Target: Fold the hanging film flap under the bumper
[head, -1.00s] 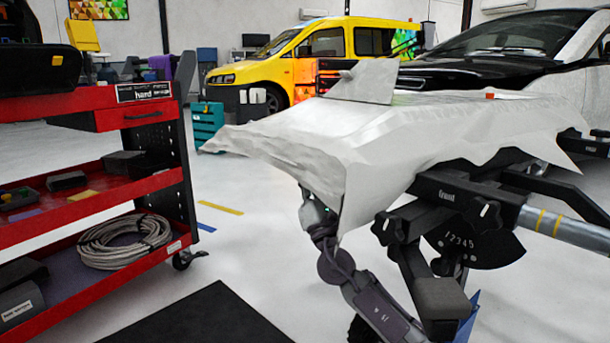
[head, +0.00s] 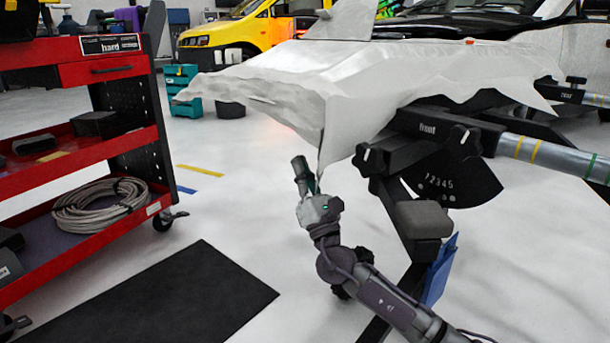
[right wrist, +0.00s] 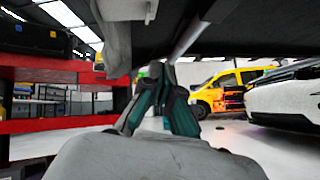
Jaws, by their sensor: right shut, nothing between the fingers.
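White film covers the bumper (head: 400,75) on its stand in the head view. Its hanging flap (head: 345,135) drops from the near lower edge to a point, close to my right gripper (head: 309,182). I cannot tell whether the fingers touch the film. My left gripper is not in view.
The black stand (head: 415,220) with its arms and knobs is right of my right arm. A red tool cart (head: 120,70) with a coiled hose stands at the left. A dark mat (head: 190,300) lies on the floor. Open floor lies between cart and stand.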

